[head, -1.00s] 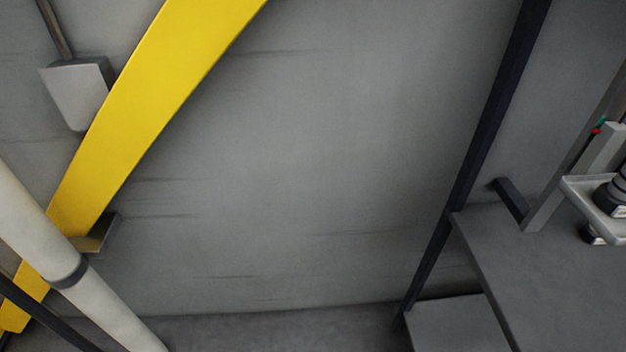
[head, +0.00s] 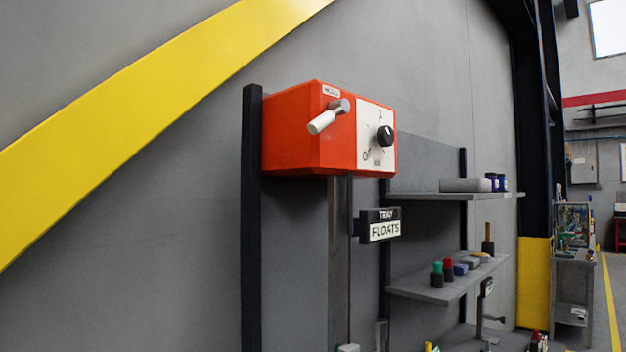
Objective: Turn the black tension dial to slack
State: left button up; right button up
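In the head view, the black dial (head: 385,135) sits on a white panel (head: 366,150) on the right-hand face of an orange-red box (head: 295,135). Marks are printed around the dial, too small to read. The box is mounted high on a grey post in front of the wall. Neither of my grippers is in view.
Grey shelves (head: 440,289) with small coloured items stand to the right. A dark upright (head: 252,220) stands left of the box. A yellow band (head: 150,110) crosses the wall. A workbench (head: 572,280) stands farther right.

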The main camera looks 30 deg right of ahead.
aim_at(385, 136)
jog(key=i+l+z, duration=0.1)
jog(key=z, duration=1.05)
jog(key=l+u, duration=0.1)
jog(key=l, duration=0.15)
